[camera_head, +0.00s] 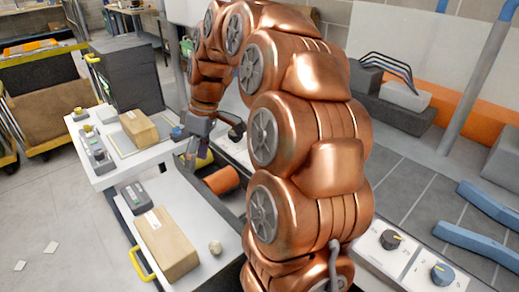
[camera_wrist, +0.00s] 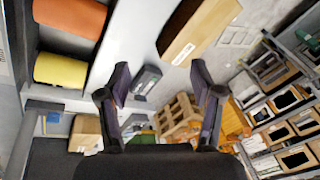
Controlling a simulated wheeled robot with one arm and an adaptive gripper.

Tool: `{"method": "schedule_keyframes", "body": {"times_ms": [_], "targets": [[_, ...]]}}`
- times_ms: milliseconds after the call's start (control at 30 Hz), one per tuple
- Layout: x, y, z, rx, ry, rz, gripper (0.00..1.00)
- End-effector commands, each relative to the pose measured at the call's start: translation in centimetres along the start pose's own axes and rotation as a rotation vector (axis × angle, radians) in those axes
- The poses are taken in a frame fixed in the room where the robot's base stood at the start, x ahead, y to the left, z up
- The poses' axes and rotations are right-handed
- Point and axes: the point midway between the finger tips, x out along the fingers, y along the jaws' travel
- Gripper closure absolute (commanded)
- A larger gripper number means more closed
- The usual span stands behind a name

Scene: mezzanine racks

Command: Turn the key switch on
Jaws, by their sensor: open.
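I cannot tell for certain which control is the key switch. A dark knob (camera_head: 390,239) and a blue knob (camera_head: 442,274) sit on white panels at the lower right, away from my gripper.
A cardboard box (camera_head: 166,244) and a dark grey device (camera_head: 134,196) lie on the near counter. Another box (camera_head: 139,128) sits on the far counter. The wrist view shows a yellow cylinder (camera_wrist: 60,71) and shelves of boxes. Blue bars (camera_head: 480,244) lie at the right.

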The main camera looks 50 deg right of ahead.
Motion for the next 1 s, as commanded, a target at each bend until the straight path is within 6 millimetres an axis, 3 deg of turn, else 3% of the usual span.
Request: {"method": "schedule_keyframes", "body": {"times_ms": [33, 267, 500, 733, 1000], "targets": [[0.1, 2.5, 0.2, -0.010, 0.022, 0.003, 0.35], [-1.2, 12.3, 2.8, -0.094, 0.110, 0.039, 0.35], [-1.9, 21.4, 8.3, -0.162, 0.167, 0.107, 0.35], [-2.2, 25.5, 12.3, -0.198, 0.181, 0.150, 0.35], [-1.5, 26.2, 12.8, -0.208, 0.183, 0.157, 0.35]]}}
